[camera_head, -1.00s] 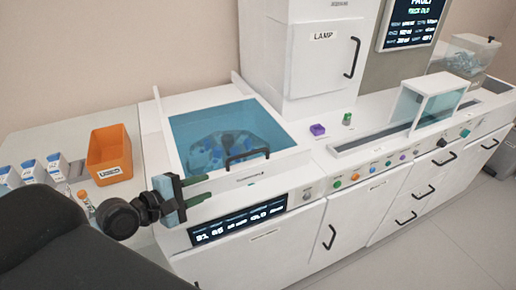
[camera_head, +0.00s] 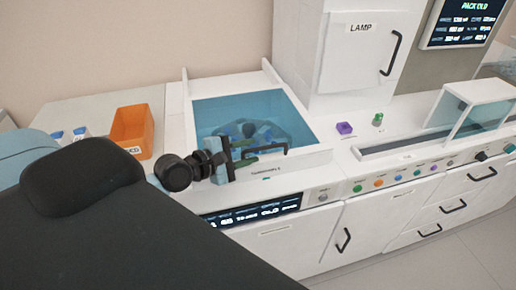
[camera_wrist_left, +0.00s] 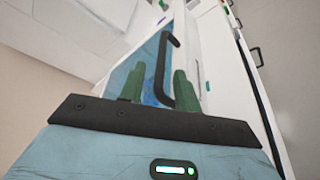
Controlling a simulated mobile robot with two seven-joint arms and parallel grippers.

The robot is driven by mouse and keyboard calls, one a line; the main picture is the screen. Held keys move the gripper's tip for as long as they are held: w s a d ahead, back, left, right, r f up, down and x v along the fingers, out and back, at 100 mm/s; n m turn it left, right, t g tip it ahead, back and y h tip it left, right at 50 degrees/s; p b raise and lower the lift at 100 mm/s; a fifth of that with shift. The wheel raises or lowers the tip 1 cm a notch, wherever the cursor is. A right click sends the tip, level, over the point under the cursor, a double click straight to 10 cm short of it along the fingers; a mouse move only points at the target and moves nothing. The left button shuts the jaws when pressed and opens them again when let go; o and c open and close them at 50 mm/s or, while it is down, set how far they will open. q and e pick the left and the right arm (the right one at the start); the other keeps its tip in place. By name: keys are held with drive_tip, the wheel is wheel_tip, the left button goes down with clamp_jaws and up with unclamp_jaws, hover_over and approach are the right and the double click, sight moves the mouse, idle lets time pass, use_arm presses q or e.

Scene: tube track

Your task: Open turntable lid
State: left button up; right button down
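The turntable lid (camera_head: 215,108) is a translucent blue panel lying shut over the white turntable unit, with a round rack dimly visible beneath. Its black bar handle (camera_head: 270,149) is at the front edge. My left gripper (camera_head: 246,153) is at the left end of the handle in the head view. In the left wrist view, its two green fingers (camera_wrist_left: 159,80) stand apart, with the black handle (camera_wrist_left: 161,68) showing between or just beyond them. I cannot tell whether they touch it. My right gripper is not in view.
An orange bin (camera_head: 131,130) and small white-and-blue boxes (camera_head: 68,136) stand left of the unit. A white lamp cabinet (camera_head: 345,60) rises behind right. A display (camera_head: 255,213) and coloured buttons (camera_head: 378,182) line the front. A purple block (camera_head: 344,128) sits right of the lid.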

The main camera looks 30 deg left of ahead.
use_arm(q)
drive_tip(key=shift+x, duration=1.8)
drive_tip(key=shift+c, duration=0.2)
clamp_jaws()
